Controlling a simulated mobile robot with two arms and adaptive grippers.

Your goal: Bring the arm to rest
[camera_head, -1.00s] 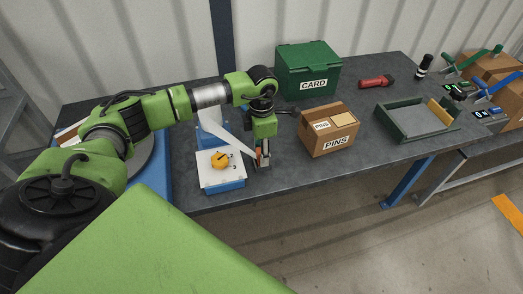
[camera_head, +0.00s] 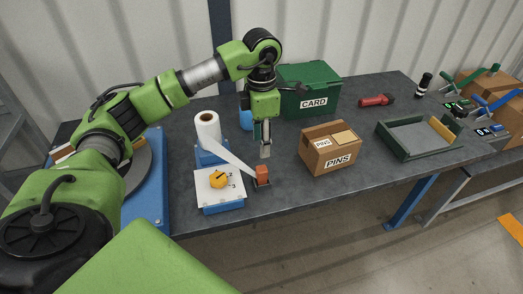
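My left arm comes in from the left, and its gripper (camera_head: 265,152) points down above the table (camera_head: 285,188). It hangs just above and behind a small orange block (camera_head: 262,174) on a dark base, apart from it. I cannot tell from this angle whether the fingers are open or shut; nothing shows held in them. A white panel with a yellow knob (camera_head: 217,180) on a blue base stands left of the orange block. A white paper roll (camera_head: 207,130) with a strip hanging from it stands behind the panel. My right gripper is not in view.
A cardboard box marked PINS (camera_head: 331,150) stands right of the gripper. A green CARD box (camera_head: 310,94) is behind it. A green-edged tray (camera_head: 415,137), a red torch (camera_head: 376,100) and a black cylinder (camera_head: 424,85) are further right. The table's front middle is clear.

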